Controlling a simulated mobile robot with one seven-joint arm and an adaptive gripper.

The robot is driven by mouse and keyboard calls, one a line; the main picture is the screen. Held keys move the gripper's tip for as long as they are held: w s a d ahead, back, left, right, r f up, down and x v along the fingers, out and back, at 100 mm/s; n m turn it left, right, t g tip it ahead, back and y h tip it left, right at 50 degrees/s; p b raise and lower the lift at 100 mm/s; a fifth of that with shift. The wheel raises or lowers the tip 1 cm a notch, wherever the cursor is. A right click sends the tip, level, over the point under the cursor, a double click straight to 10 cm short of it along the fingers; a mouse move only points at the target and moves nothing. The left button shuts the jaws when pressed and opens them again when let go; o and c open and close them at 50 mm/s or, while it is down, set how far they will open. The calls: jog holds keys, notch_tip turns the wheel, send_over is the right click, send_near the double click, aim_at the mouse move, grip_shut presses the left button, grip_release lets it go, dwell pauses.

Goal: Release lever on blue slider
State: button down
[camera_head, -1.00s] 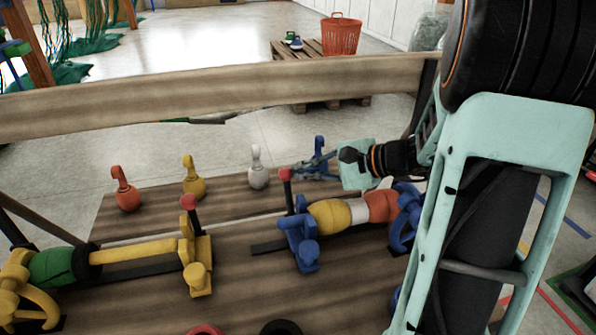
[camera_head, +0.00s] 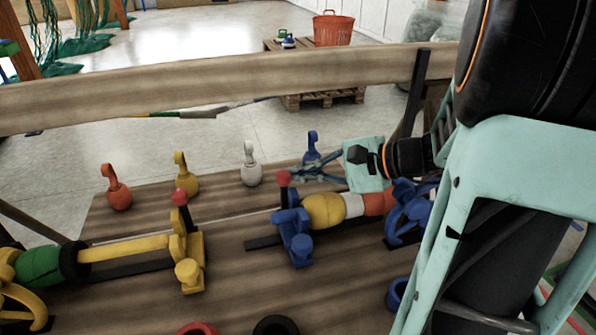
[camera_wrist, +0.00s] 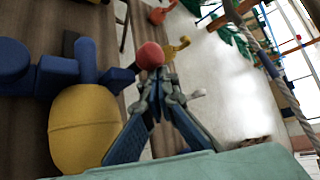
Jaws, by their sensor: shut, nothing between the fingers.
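The blue slider (camera_head: 294,238) sits on a dark rail on the wooden table. Its lever stands upright, with a dark stem and a red knob (camera_head: 283,177). My gripper (camera_head: 294,174) reaches in from the right, its fingertips close to the knob. In the wrist view the gripper (camera_wrist: 157,88) is shut and empty, and the red knob (camera_wrist: 150,55) appears just beyond the tips. I cannot tell whether they touch it. A yellow float (camera_head: 325,211) lies right of the slider and also shows large in the wrist view (camera_wrist: 83,128).
A blue hooked weight (camera_head: 312,148) stands behind my fingers; white (camera_head: 250,165), yellow (camera_head: 185,176) and red (camera_head: 116,188) ones stand to the left. A yellow slider (camera_head: 190,262) with its own red-knobbed lever is at left. A wooden beam (camera_head: 230,90) crosses behind the table.

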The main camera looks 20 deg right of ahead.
jog(key=shift+s+a, duration=0.1)
jog(key=shift+s, duration=0.05)
dwell(0.3)
notch_tip(320, 180, up, 10)
dwell(0.4)
